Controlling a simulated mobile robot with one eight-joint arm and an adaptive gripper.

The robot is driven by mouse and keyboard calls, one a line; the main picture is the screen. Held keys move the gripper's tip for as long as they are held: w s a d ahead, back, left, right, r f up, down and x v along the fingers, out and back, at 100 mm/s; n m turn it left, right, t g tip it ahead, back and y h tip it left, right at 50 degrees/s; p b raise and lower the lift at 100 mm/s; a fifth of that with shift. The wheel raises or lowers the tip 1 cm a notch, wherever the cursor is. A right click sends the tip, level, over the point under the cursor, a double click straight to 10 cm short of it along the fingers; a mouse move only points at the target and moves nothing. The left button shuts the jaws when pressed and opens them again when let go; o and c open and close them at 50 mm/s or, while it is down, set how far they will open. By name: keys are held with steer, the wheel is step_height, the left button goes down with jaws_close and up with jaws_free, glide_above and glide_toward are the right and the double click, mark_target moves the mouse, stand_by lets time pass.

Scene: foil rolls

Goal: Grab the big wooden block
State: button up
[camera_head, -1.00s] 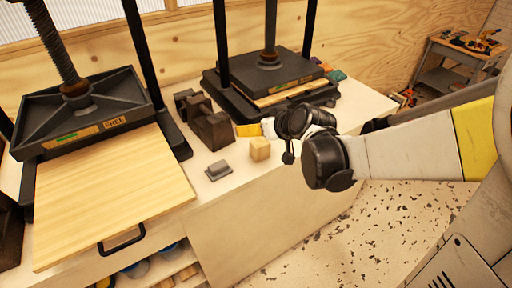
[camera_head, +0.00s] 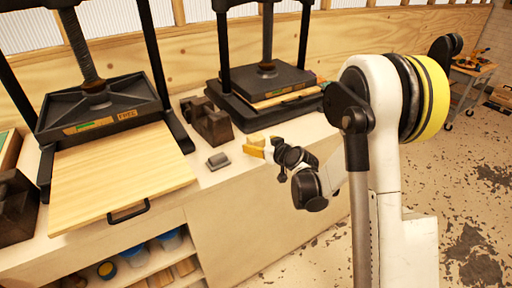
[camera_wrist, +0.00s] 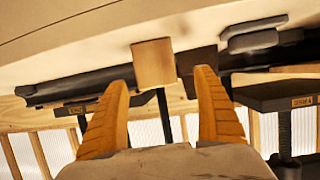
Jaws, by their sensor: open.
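A pale wooden block (camera_head: 271,144) sits near the front edge of the workbench in the head view, partly hidden by my gripper. In the wrist view, where the scene appears upside down, the wooden block (camera_wrist: 153,63) lies just ahead of and between my fingertips. My gripper (camera_head: 254,148) has yellow-orange fingers and is beside the block at bench height. In the wrist view my gripper (camera_wrist: 162,78) is open, with one finger on each side of the block's line. Nothing is held between the fingers. I cannot tell the exact gap to the block.
A small grey block (camera_head: 218,161) lies left of the wooden block. A dark vise-like piece (camera_head: 207,122) stands behind. Two black presses, one left (camera_head: 100,105) and one at the back (camera_head: 266,85), flank the area. A wooden board (camera_head: 120,175) with a handle overhangs the left front.

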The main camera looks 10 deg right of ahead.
mark_target(259, 143)
steer(key=b+x, duration=0.1)
steer(key=x, duration=0.1)
steer(key=b+x, duration=0.1)
steer(key=x, duration=0.2)
steer(key=shift+s+d+f, duration=0.1)
steer(key=shift+d+f, duration=0.1)
steer(key=shift+d, duration=0.05)
steer(key=shift+r, duration=0.1)
steer(key=shift+c, duration=0.9)
steer(key=c, duration=1.1)
steer(key=shift+c, duration=0.2)
